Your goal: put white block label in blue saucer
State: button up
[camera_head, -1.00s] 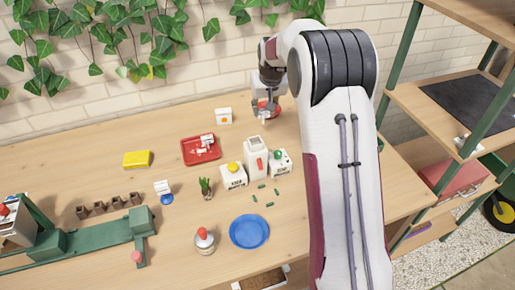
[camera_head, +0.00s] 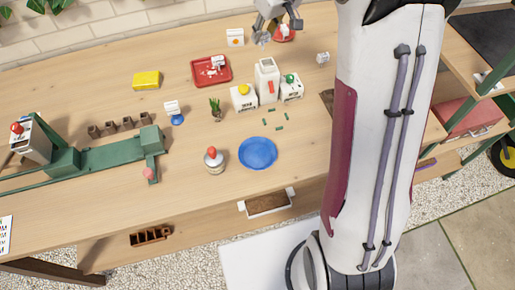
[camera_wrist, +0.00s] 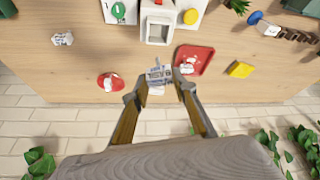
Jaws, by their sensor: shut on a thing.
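My gripper (camera_wrist: 158,86) is shut on a small white block label (camera_wrist: 159,74) with dark print, held between the fingertips above the table's wall side. In the head view my gripper (camera_head: 279,29) is at the top, beside the red saucer; the held label is hard to make out there. The blue saucer (camera_head: 257,153) is a round dish near the table's front edge, well in front of my gripper. It looks empty.
A red saucer (camera_head: 285,36) and a red tray (camera_head: 195,78) hold white pieces. Another white label (camera_head: 323,57) lies right.

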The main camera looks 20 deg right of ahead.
jog(key=s+a+n, duration=0.1)
jog(key=s, duration=0.1)
jog(key=s+a+n+y, duration=0.1)
jog(key=s, duration=0.1)
jog(key=s+n, duration=0.1)
jog(key=s, duration=0.1)
jog(key=shift+a+f+n+g, duration=0.3)
jog(key=shift+a+n, duration=0.1)
jog(key=s+a+f+n+g+y, duration=0.1)
jog(key=s+a+f+n, duration=0.1)
jog(key=s+n, duration=0.3)
jog(key=s+a+f+n+g+y, duration=0.1)
jog(key=s+n, duration=0.4)
jog(key=s, duration=0.7)
jog(key=a+f+g, duration=0.1)
jog(key=a, duration=0.1)
jog(key=shift+s+a+f+n+g, duration=0.25)
jog(key=shift+a+f+n+g, duration=0.05)
jog(key=shift+f, duration=0.1)
jog(key=shift+f, duration=0.15)
send_over(259, 155)
notch_tip(259, 155, down, 6)
jog(key=shift+d, duration=0.1)
jog(key=shift+f, duration=1.9)
jog(key=shift+f, duration=0.1)
